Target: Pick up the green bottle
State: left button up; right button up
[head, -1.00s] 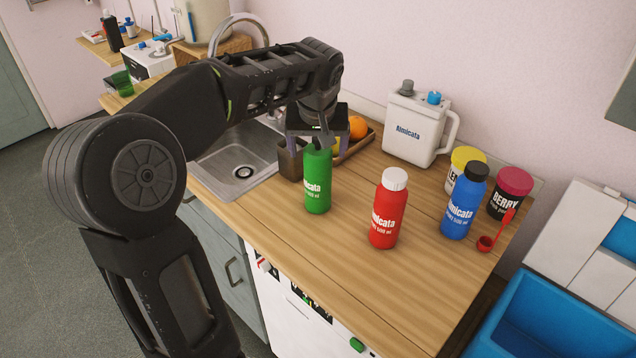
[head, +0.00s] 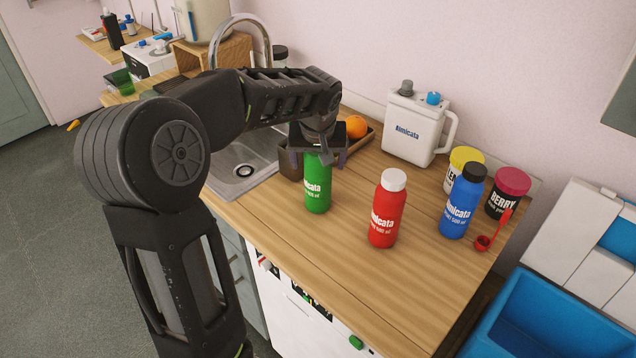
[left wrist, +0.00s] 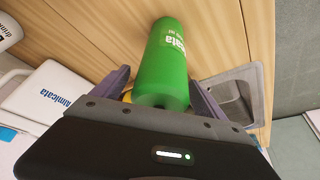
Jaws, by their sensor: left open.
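The green bottle (head: 318,186) stands upright on the wooden counter, beside the sink. My left gripper (head: 318,162) is above it, pointing down, with its fingers on either side of the bottle's upper part. In the left wrist view the green bottle (left wrist: 162,65) lies between the two spread fingers of my left gripper (left wrist: 160,88), with a gap visible at its sides. The gripper hides the top of the bottle in the head view. My right gripper is not in view.
A red bottle (head: 388,212) stands to the right of the green one. A blue bottle (head: 463,205), a yellow-lidded jar (head: 462,160), a berry jar (head: 507,194) and a white jug (head: 415,130) stand farther right. The sink (head: 240,170) is at left. The front counter is clear.

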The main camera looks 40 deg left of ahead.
pick_arm(q)
jog(key=shift+c, duration=0.2)
grip_shut()
dwell(0.6)
